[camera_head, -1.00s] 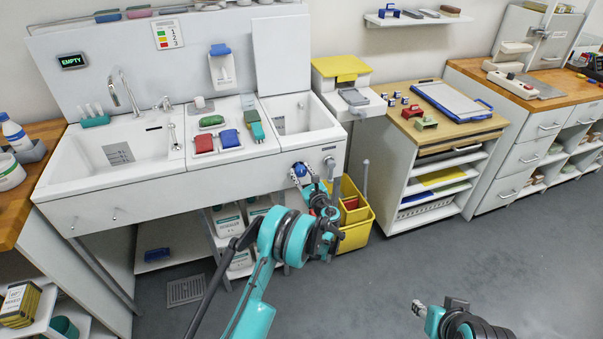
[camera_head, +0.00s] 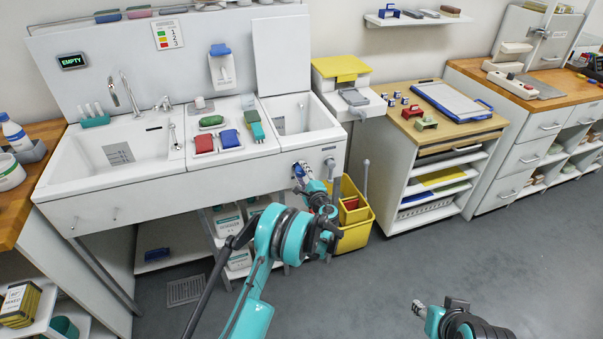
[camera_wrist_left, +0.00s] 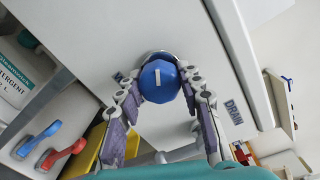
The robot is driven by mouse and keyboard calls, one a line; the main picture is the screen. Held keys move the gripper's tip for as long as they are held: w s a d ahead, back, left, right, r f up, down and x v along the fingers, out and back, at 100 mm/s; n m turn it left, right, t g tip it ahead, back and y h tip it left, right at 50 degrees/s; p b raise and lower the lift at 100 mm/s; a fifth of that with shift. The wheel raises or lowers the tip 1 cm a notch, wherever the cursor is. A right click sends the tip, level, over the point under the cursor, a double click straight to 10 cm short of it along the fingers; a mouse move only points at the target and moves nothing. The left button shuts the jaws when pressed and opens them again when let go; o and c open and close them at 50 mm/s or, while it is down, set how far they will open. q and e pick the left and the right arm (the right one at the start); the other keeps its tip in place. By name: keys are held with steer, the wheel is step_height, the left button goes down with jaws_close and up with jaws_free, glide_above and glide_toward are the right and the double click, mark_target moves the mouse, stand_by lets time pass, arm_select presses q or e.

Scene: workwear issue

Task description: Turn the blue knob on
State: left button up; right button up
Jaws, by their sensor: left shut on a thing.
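The blue knob (camera_wrist_left: 160,82) is round with a white line mark and sits on the white front panel of the sink unit. In the wrist view its mark stands nearly upright in the picture. My left gripper (camera_wrist_left: 158,92) has its fingers on both sides of the knob and is shut on it. In the head view the knob (camera_head: 298,169) is partly hidden by the left gripper (camera_head: 302,175). My right gripper (camera_head: 437,306) is at the lower right over the floor, away from everything, and its jaw state is unclear.
A grey knob (camera_head: 330,168) is just right of the blue one, and a DRAIN label (camera_wrist_left: 233,112) shows in the wrist view. A yellow bucket (camera_head: 355,230) stands below. A display (camera_head: 72,61) reads EMPTY. The floor at right is clear.

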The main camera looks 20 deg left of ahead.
arm_select(q)
steer(key=shift+n, duration=1.5)
steer(key=o, duration=1.2)
steer(key=shift+f, duration=0.1)
steer(key=shift+c, duration=0.2)
steer(key=shift+s, duration=0.1)
steer(key=v, duration=1.2)
steer(key=shift+a, duration=0.2)
